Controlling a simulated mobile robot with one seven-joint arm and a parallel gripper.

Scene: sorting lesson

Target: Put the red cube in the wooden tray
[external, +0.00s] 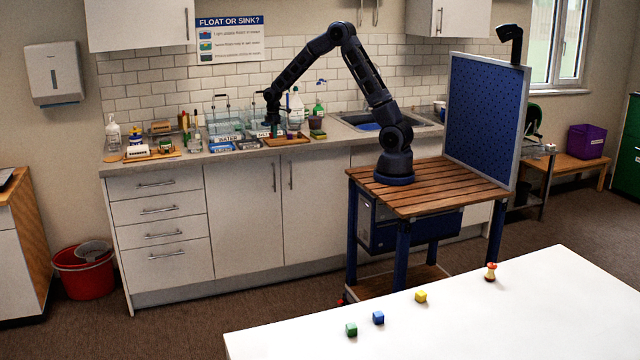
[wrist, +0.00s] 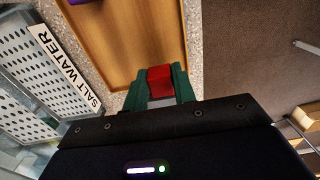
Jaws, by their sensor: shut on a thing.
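The red cube (wrist: 160,80) is between the two green fingertips of my gripper (wrist: 159,84) in the wrist view. My gripper is shut on it. The wooden tray (wrist: 118,35) lies just past the fingertips, and the cube shows against its near end. I cannot tell whether the cube touches the tray or hangs above it. In the external view my gripper (external: 273,130) points down at the left end of the wooden tray (external: 288,140) on the counter. The cube is too small to make out there.
A white perforated rack (wrist: 45,75) labelled "SALTWATER" stands close left of the tray in the wrist view. Bottles and containers crowd the counter (external: 235,155). The sink (external: 375,124) is to the right. Small cubes stand on the white table (external: 450,320) in front.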

